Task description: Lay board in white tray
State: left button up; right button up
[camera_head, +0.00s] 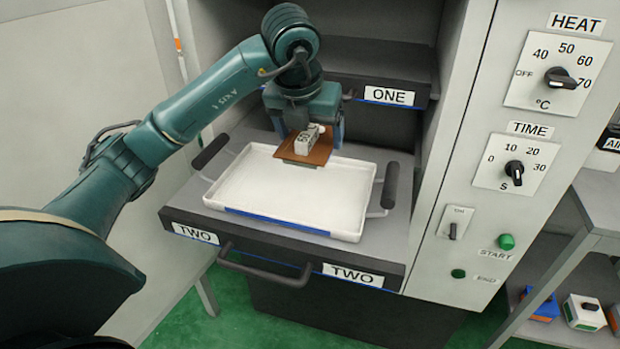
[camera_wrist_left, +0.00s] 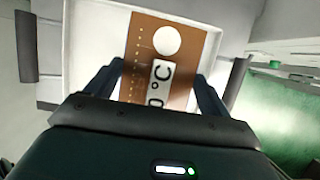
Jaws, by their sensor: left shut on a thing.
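The board (camera_head: 301,152) is a brown plate with a white block on it. My left gripper (camera_head: 308,135) is shut on it, over the back part of the white tray (camera_head: 250,195). In the left wrist view the board (camera_wrist_left: 185,90) shows a white disc and a "°C" label between the two fingers of the left gripper (camera_wrist_left: 158,85). The tray is shallow with a dark handle at each side, and its visible floor is empty. I cannot tell whether the board touches the tray floor. My right gripper is not in view.
The tray sits on an open drawer labelled TWO (camera_head: 350,276), with a dark pull handle (camera_head: 265,268) at its front. A shelf labelled ONE (camera_head: 389,96) is behind my left gripper. A panel with HEAT (camera_head: 561,77) and TIME (camera_head: 514,172) dials stands at right.

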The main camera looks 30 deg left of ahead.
aim_at(300, 142)
pick_arm(q)
jog(key=f, duration=0.4)
jog(key=shift+s+f, duration=0.2)
jog(key=shift+f, duration=2.55)
jog(key=shift+f, duration=0.1)
jog(key=o, duration=0.9)
jog(key=shift+o, duration=0.2)
jog(key=v, duration=1.2)
jog(key=shift+p, duration=0.3)
jog(key=shift+w, duration=0.1)
